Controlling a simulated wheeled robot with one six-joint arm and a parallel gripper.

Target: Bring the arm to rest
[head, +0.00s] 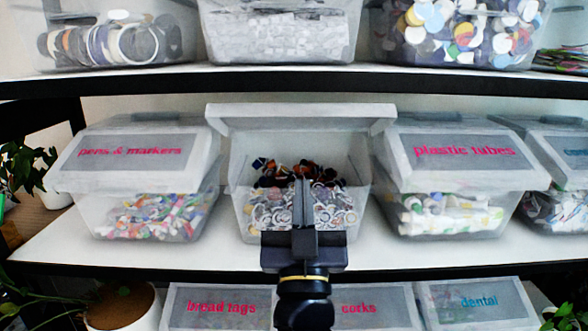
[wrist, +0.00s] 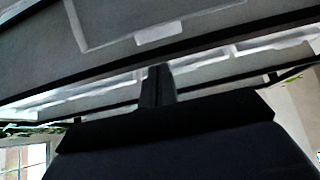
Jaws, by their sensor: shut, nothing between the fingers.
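My gripper (head: 303,192) is at the centre of the head view, in front of the open middle bin. Its fingers are together and hold nothing. They overlap the picture of the bin's contents, and I cannot tell how far in front of the bin they are. In the wrist view the closed fingers (wrist: 157,86) point up toward grey shelf undersides. My arm rises from the bottom of the head view.
The open bin (head: 240,190) holds mixed small items, its lid (head: 300,115) raised. Closed bins marked pens & markers (head: 140,155) and plastic tubes (head: 460,155) flank it. A shelf edge (head: 130,88) runs above, and labelled bins (head: 220,305) stand below. Plants (head: 25,170) are at left.

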